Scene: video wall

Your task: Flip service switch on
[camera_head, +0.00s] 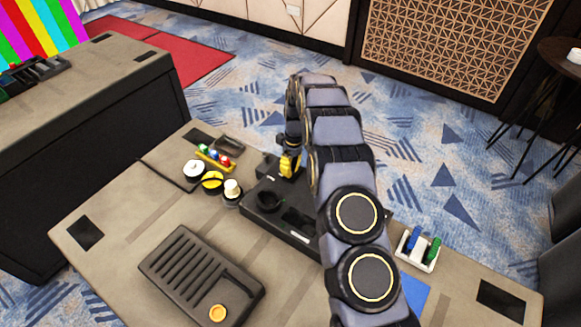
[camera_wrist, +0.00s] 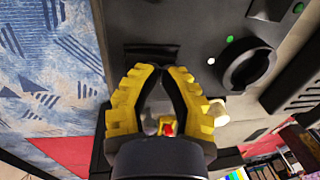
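A dark control panel (camera_head: 258,220) lies on the table, partly hidden behind my arm; it also fills the top of the wrist view (camera_wrist: 195,25). In the wrist view it carries a round black knob (camera_wrist: 248,68) with small white and green dots near it. A dark slotted part (camera_wrist: 150,52) lies just beyond my fingertips; I cannot tell whether it is the service switch or which way it is set. My gripper (camera_wrist: 162,70) has yellow fingers, with tips drawn together and nothing seen held between them. In the head view my gripper (camera_head: 289,166) is at the panel's far end.
A ribbed dark tray (camera_head: 190,270) with an orange disc (camera_head: 217,313) is at the front. Several small round pieces and a yellow rack (camera_head: 214,160) stand left of the panel. A white holder (camera_head: 418,250) with coloured pieces stands right of my arm.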

